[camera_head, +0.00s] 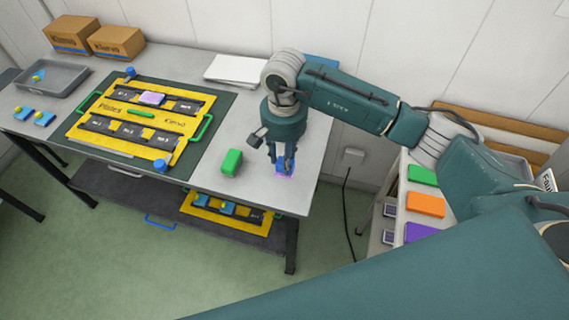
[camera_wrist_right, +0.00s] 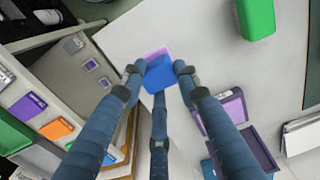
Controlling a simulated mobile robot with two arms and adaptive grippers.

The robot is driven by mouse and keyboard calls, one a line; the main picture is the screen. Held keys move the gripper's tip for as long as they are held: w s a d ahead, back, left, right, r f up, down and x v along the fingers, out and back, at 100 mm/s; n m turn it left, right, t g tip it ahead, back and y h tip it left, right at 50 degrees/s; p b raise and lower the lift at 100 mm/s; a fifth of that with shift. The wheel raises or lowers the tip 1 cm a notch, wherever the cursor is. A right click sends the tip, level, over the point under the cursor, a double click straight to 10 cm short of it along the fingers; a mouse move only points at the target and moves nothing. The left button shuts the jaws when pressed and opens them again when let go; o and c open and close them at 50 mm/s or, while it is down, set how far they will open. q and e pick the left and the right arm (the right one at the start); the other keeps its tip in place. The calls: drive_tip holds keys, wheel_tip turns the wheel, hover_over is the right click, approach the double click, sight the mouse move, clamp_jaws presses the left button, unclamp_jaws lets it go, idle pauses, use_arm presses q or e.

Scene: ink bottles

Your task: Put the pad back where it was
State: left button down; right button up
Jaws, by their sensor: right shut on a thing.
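My right gripper (camera_head: 282,160) is shut on a small blue pad (camera_head: 282,167) near the right front corner of the grey table (camera_head: 220,112). In the right wrist view the blue pad (camera_wrist_right: 159,73) sits between the fingers, with a pink-purple patch (camera_wrist_right: 157,52) showing at its far side. I cannot tell whether it touches the tabletop. An open case (camera_wrist_right: 236,112) with a purple inside lies near the back of the table in the wrist view. Its blue part (camera_head: 322,61) shows behind my right arm in the head view. My left gripper is not in view.
A green block (camera_head: 231,162) stands left of the gripper. A yellow plate frame (camera_head: 140,83) with a pink-purple piece (camera_head: 152,98) lies further left. White sheets (camera_head: 236,69) lie at the back. A shelf at right holds green, orange (camera_head: 425,204) and purple items.

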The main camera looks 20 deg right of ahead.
drive_tip(key=shift+a+f, duration=0.1)
drive_tip(key=shift+f, duration=0.45)
wheel_tip(320, 180, down, 3)
drive_tip(key=shift+f+p, duration=0.2)
drive_tip(key=shift+p, duration=0.5)
drive_tip(key=shift+f, duration=0.25)
drive_tip(key=shift+f+b, duration=0.2)
drive_tip(key=shift+b, duration=0.15)
drive_tip(key=o, duration=1.1)
drive_tip(key=shift+r, duration=0.1)
